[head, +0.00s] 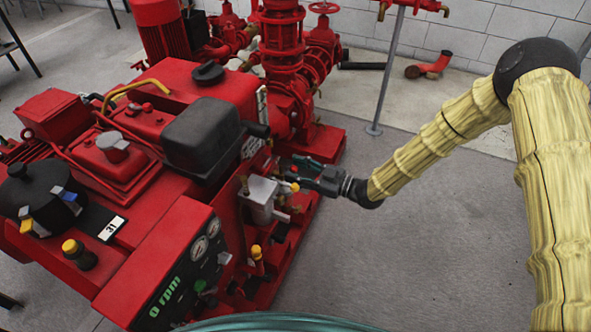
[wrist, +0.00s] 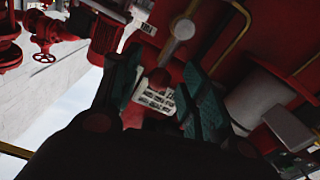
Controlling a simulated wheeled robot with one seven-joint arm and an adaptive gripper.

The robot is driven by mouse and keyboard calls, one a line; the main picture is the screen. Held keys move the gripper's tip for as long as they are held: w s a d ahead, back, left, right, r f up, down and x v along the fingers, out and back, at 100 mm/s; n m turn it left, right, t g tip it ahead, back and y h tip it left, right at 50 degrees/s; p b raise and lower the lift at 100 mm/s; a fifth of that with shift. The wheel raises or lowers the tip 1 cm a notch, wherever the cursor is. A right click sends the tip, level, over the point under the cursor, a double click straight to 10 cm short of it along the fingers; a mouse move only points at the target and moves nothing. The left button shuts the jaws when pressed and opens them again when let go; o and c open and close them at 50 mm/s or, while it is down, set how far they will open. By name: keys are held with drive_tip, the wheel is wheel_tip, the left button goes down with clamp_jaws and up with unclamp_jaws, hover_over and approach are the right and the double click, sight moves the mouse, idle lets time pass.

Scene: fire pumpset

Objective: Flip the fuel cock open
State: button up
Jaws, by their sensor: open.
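My gripper (head: 300,174) is open at the right side of the red pumpset engine (head: 185,100), close to a grey metal box (head: 262,193) with small brass fittings. In the wrist view, my gripper (wrist: 163,88) shows two teal finger pads spread apart. A pale grey lever-like rod with a rounded end (wrist: 183,29) lies beyond and between the fingers, against red metal. A small red part and a white slotted plate (wrist: 155,98) also show between the pads. I cannot tell for sure which part is the fuel cock, or whether a finger touches anything.
A gauge panel (head: 195,262) reading "0 rpm" is at the engine's front. Red pump pipework (head: 283,60) stands behind. A thin grey post (head: 390,70) rises behind my arm. The grey floor (head: 400,255) to the right is clear.

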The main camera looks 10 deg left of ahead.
drive_tip(key=s+d, duration=0.2)
drive_tip(key=d, duration=0.9)
drive_tip(key=shift+d, duration=0.15)
drive_tip(key=shift+s+f, duration=0.1)
drive_tip(key=shift+f, duration=0.05)
drive_tip(key=s+d+f+m+t+h, duration=0.1)
drive_tip(key=s+d+f+m+h, duration=0.35)
drive_tip(key=f, duration=0.35)
drive_tip(key=s+d+f+m+t+h, duration=0.2)
drive_tip(key=s+d+f+m+h, duration=0.1)
drive_tip(key=s+f+m+h, duration=0.25)
drive_tip(key=s+d+f+m+g+h, duration=0.2)
drive_tip(key=s+d+f+m, duration=0.15)
drive_tip(key=s+d, duration=0.35)
drive_tip(key=s+d+f+m+g+h, duration=0.25)
drive_tip(key=s+d+f, duration=0.25)
drive_tip(key=s, duration=0.4)
drive_tip(key=s+d+r+m+g+h, duration=0.1)
drive_tip(key=s+d+h, duration=0.15)
drive_tip(key=s, duration=0.35)
drive_tip(key=s+d+m+g+h, duration=0.1)
drive_tip(key=s+d+m, duration=0.1)
drive_tip(key=s+d, duration=0.25)
wheel_tip(320, 180, up, 21)
drive_tip(key=p, duration=2)
drive_tip(key=shift+s+a+f+p, duration=0.15)
drive_tip(key=shift+a+p, duration=0.25)
drive_tip(key=shift+a, duration=0.05)
